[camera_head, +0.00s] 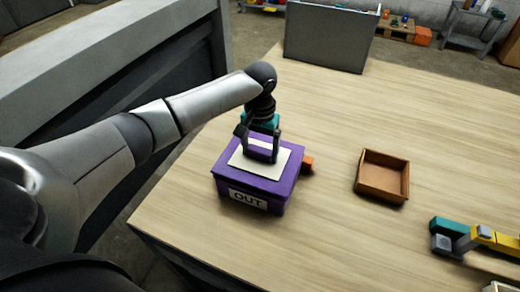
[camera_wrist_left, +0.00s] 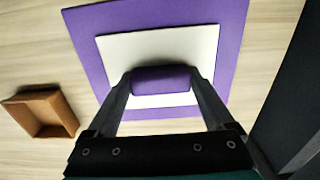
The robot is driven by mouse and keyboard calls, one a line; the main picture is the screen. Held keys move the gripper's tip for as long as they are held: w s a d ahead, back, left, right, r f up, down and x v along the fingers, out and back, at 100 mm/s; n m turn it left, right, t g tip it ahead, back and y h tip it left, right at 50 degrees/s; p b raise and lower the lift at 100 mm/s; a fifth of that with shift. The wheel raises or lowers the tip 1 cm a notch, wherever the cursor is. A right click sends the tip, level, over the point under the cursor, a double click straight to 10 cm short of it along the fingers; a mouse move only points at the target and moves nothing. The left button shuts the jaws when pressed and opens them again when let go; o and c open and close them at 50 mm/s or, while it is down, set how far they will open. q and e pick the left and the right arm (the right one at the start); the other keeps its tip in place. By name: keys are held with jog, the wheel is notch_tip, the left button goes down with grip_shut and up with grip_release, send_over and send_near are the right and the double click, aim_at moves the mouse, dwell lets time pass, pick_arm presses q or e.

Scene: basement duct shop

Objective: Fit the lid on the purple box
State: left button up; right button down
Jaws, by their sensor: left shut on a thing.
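The purple box (camera_head: 276,206) stands on the table in the head view, with a white OUT label on its front. Its purple lid (camera_head: 284,185) lies across the top, with a white panel on its upper face; I cannot tell whether it is fully seated. In the left wrist view the lid (camera_wrist_left: 83,40) fills the middle, and its purple bar handle (camera_wrist_left: 160,80) is between the fingers. My left gripper (camera_head: 262,155) is shut on this handle, pointing down from above. The box is hidden under the lid in the wrist view. My right gripper is not in view.
A small open brown tray (camera_head: 383,176) stands right of the box. An orange block (camera_head: 307,164) is close behind the box's right side. A yellow and teal object (camera_head: 470,238) lies at the far right. A grey panel (camera_head: 328,38) stands at the table's back edge.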

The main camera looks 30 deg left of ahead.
aim_at(260, 150)
pick_arm(q)
jog(key=shift+f, duration=0.15)
jog(key=shift+f, duration=0.4)
jog(key=o, duration=1.2)
jog(key=shift+r, duration=0.1)
jog(key=shift+r, duration=0.3)
notch_tip(260, 150, up, 12)
jog(key=shift+r+p, duration=0.2)
jog(key=shift+p, duration=0.85)
